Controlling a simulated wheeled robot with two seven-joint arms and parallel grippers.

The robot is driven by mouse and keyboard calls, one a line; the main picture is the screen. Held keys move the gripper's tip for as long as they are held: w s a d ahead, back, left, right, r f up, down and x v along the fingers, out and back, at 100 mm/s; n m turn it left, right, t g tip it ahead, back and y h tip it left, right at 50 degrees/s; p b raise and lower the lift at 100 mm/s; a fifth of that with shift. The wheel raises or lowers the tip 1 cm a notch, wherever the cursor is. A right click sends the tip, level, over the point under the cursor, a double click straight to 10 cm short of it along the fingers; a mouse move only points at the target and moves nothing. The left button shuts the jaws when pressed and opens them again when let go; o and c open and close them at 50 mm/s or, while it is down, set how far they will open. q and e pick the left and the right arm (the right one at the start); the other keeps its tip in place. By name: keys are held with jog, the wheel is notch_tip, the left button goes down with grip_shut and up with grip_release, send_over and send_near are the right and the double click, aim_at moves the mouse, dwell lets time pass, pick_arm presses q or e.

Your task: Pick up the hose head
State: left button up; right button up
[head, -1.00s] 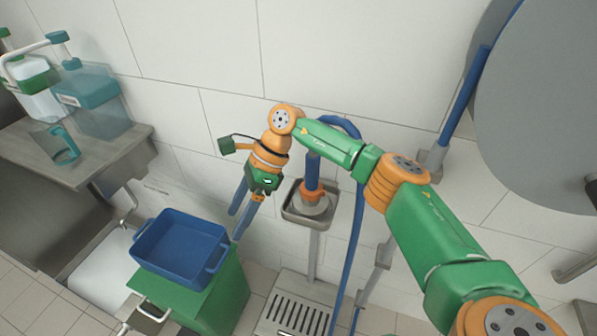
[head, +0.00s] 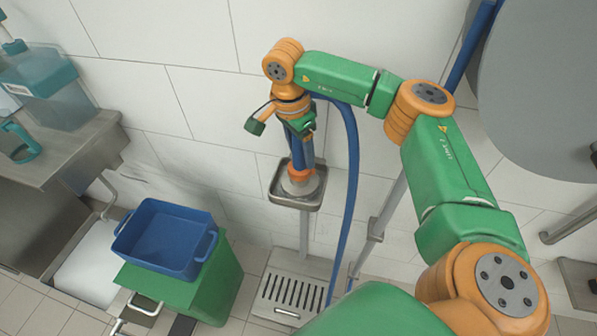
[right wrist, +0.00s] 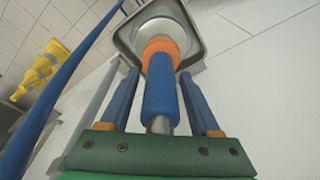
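The hose head has a blue grip (right wrist: 160,92) and an orange collar (head: 299,174). It stands upright in a square metal holder (head: 275,190) on a post by the wall. My right gripper (right wrist: 158,76) is open, with one blue finger on each side of the hose head. The right wrist view shows gaps between both fingers and the grip. In the head view my right gripper hides the upper part of the hose head. My left gripper is not in view.
A blue hose (head: 353,150) loops down beside the holder. A blue bin (head: 168,262) sits on a green box (head: 222,290) at left. A metal counter (head: 75,150) carries teal containers (head: 50,90). A floor grate (head: 290,293) lies below the holder.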

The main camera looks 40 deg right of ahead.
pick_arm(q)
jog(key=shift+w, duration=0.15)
pick_arm(e)
grip_shut()
